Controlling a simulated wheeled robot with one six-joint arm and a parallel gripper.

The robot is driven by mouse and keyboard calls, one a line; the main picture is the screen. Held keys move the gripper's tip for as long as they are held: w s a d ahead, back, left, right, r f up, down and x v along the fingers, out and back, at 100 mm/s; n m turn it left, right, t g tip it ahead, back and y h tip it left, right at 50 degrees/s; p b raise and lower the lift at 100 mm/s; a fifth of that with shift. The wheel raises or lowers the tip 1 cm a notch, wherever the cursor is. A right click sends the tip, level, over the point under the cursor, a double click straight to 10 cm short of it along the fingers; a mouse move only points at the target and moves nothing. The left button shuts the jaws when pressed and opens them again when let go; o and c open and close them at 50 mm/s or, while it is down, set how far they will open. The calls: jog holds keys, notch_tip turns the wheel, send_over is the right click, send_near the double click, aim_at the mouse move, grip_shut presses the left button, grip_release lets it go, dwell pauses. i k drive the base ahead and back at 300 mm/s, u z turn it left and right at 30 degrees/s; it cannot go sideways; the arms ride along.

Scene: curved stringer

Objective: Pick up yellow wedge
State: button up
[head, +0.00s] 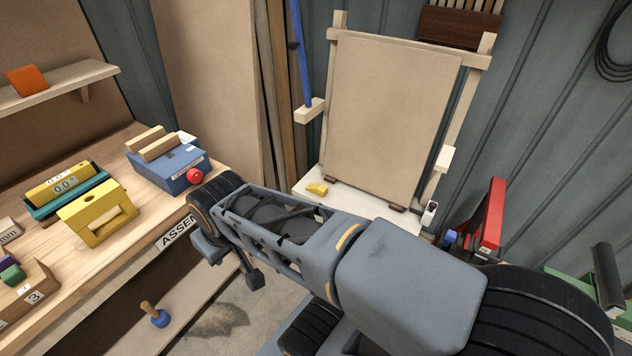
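A small yellow wedge (317,189) lies on the white ledge at the foot of the tan panel, near its left front part. My arm reaches from the lower right toward the bench on the left, in front of and below the wedge. What seems to be my gripper (231,264) hangs at the arm's far left end, beside the bench edge and well apart from the wedge. The arm hides part of it, so its opening is unclear. I see nothing held in it.
A wooden bench (150,215) at left holds a yellow handled block (97,212), a teal-and-yellow level (62,187) and a blue box (168,165) with a red knob. The tan panel (390,115) stands behind the wedge. A red object (488,218) stands right of the ledge (370,208).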

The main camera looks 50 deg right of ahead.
aim_at(321, 190)
jog(key=z, duration=0.85)
jog(key=i, duration=1.15)
jog(key=z, duration=0.95)
